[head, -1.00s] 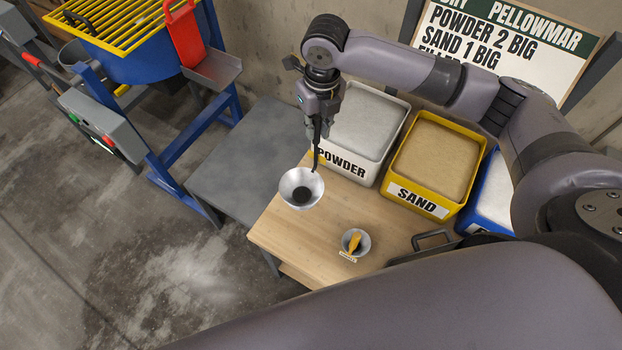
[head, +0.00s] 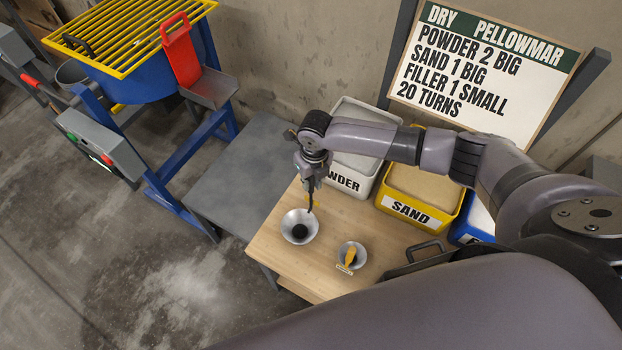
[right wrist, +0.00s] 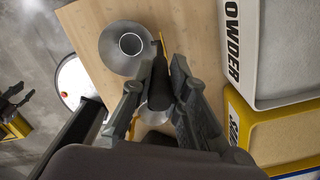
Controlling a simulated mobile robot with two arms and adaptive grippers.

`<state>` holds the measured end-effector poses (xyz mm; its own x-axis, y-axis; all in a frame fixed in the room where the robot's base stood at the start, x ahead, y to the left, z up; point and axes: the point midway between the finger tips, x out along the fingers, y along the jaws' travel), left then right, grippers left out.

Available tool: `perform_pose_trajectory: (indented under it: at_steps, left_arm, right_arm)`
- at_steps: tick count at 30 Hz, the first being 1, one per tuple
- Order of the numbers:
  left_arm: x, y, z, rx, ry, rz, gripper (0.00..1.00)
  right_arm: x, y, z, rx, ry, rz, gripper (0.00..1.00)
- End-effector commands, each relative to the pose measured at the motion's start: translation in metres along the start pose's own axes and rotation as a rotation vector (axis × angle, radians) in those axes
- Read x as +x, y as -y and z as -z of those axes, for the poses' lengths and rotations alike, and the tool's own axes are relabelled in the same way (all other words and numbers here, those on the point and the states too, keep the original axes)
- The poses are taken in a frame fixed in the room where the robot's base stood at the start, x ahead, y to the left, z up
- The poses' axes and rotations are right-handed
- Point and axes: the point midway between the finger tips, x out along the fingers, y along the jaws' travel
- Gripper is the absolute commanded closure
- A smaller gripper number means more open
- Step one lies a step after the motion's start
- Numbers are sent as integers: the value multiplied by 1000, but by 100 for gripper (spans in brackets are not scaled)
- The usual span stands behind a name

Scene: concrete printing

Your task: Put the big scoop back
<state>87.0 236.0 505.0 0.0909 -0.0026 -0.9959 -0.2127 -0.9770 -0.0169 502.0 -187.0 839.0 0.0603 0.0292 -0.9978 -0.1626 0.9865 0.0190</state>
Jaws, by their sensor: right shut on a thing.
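The big scoop (head: 285,226) is a wide silver cone with a dark middle in the head view. It also shows in the right wrist view (right wrist: 112,52), just past my fingertips. My right gripper (head: 312,187) is shut on its dark handle and points down at the wooden table (head: 270,248). The cone is low over the table; I cannot tell whether it touches. A narrow yellow strip (right wrist: 162,42) shows beside the cone in the wrist view. A dark claw-like shape at that view's left edge looks like my left gripper (right wrist: 16,100); its jaws are unclear.
A small metal cup (head: 360,260) with a yellow handle stands right of the big scoop. Behind are the powder bin (head: 346,181), the yellow sand bin (head: 408,210) and a blue bin (head: 470,232). A grey table (head: 235,180) adjoins on the left, near the blue mixer (head: 140,88).

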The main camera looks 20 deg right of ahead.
Motion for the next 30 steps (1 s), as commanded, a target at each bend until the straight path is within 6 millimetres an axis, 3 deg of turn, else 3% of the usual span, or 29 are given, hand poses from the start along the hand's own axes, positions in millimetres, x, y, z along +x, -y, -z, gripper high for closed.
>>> perform_pose_trajectory:
  at_steps: [9, 10, 18, 30]
  left_arm:
    - [4, 0, -1, 0, 0, 0, 68]
    - [3, 0, 0, 0, 0, 0, 68]
    - [2, 0, -1, 0, 0, -1, 68]
    - [2, -1, 0, 1, 0, -1, 68]
  right_arm:
    - [4, 0, 0, 0, 0, -1, 100]
    - [3, 0, 0, 0, 0, 0, 83]
    - [3, 0, 0, 0, -1, 0, 65]
    - [-4, 0, 0, 0, 1, 0, 65]
